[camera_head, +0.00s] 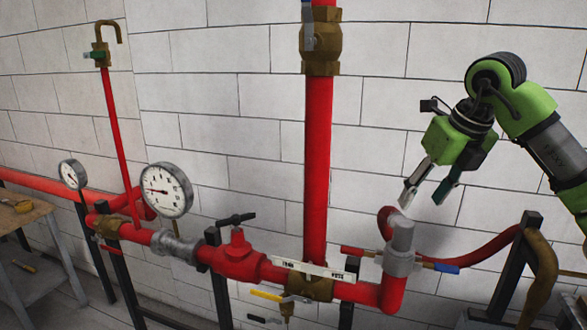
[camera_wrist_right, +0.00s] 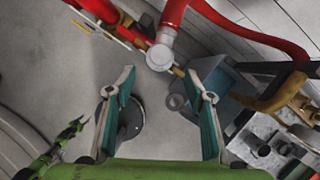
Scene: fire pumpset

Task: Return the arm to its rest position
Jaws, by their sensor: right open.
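My right arm (camera_head: 548,140), green and black, reaches in from the right in the head view. My right gripper (camera_head: 424,194) hangs from it with its fingers pointing down and to the left. The fingers are apart with nothing between them. The gripper is above the grey capped fitting (camera_head: 401,246) at the right end of the red pipework, apart from it. In the right wrist view, both fingers of the gripper (camera_wrist_right: 159,80) are spread, and the fitting's round grey cap (camera_wrist_right: 160,57) shows beyond them. My left gripper is not seen in the head view.
A red vertical pipe (camera_head: 317,150) with a brass valve (camera_head: 321,45) stands left of the gripper. Lower pipework carries a large gauge (camera_head: 164,190), a yellow-handled valve (camera_head: 266,295) and a blue-handled valve (camera_head: 446,268). A workbench (camera_head: 20,213) is at the left. A block wall stands behind.

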